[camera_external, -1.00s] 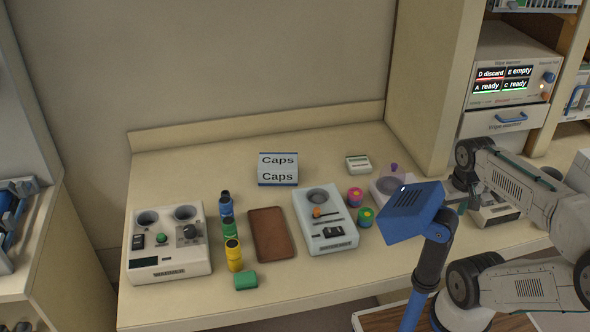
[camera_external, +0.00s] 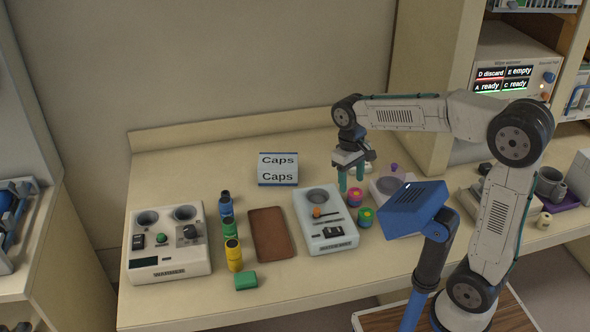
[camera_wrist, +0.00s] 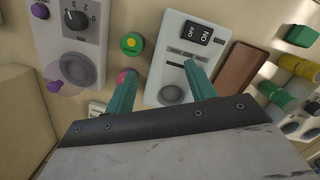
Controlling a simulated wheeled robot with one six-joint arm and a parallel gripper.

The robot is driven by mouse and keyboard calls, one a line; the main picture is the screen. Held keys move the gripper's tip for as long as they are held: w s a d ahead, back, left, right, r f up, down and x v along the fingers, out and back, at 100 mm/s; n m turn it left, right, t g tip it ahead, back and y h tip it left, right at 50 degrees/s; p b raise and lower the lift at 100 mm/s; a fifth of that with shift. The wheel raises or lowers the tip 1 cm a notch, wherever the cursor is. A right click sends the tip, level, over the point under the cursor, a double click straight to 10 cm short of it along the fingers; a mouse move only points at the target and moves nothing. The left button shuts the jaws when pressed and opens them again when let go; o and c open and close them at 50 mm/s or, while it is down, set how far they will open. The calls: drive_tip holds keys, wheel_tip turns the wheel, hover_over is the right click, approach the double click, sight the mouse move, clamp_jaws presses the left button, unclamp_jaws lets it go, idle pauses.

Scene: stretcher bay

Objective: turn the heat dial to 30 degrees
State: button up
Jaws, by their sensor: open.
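A black dial (camera_external: 190,232) sits on the left warmer (camera_external: 168,265), which also has two round wells and a green button. Another black dial with numerals (camera_wrist: 75,18) is on a pale unit at the left of the wrist view; I cannot read which one is marked for heat. My gripper (camera_external: 351,180) is open and empty, pointing down beside the upper right of the middle unit (camera_external: 333,245), far right of the left warmer. In the wrist view, my gripper (camera_wrist: 160,70) spreads its teal fingers over the middle unit's edge, near a pink-topped cap (camera_wrist: 122,77).
Blue, green and yellow bottles (camera_external: 234,256) and a brown pad (camera_external: 270,235) lie between the left warmer and middle unit. A green block (camera_external: 246,281) lies in front. The Caps box (camera_external: 278,169) stands behind. A blue lamp head (camera_external: 410,208) hides part of the right unit.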

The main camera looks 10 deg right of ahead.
drive_tip(key=w+a+f+n, duration=0.1)
drive_tip(key=w+a, duration=0.2)
drive_tip(key=a, duration=0.9)
drive_tip(key=n, duration=0.1)
approach(189, 228)
drive_tip(key=f, duration=0.2)
drive_tip(key=s+d+f, duration=0.1)
drive_tip(key=f, duration=0.1)
drive_tip(key=d+f, duration=0.1)
drive_tip(key=f, duration=0.1)
drive_tip(key=shift+s+d, duration=0.25)
drive_tip(key=shift+s, duration=0.15)
drive_tip(key=shift+m+t+y, duration=0.4)
drive_tip(key=shift+t+y, duration=0.1)
drive_tip(key=shift+y, duration=0.1)
drive_tip(key=r, duration=0.1)
drive_tip(key=a+r, duration=0.1)
drive_tip(key=r, duration=0.1)
drive_tip(key=w+r, duration=0.1)
drive_tip(key=r, duration=0.1)
drive_tip(key=shift+a, duration=0.35)
wheel_tip(189, 228, down, 8)
drive_tip(key=shift+s+a+r, duration=0.1)
drive_tip(key=shift+s, duration=0.05)
drive_tip(key=c, duration=1)
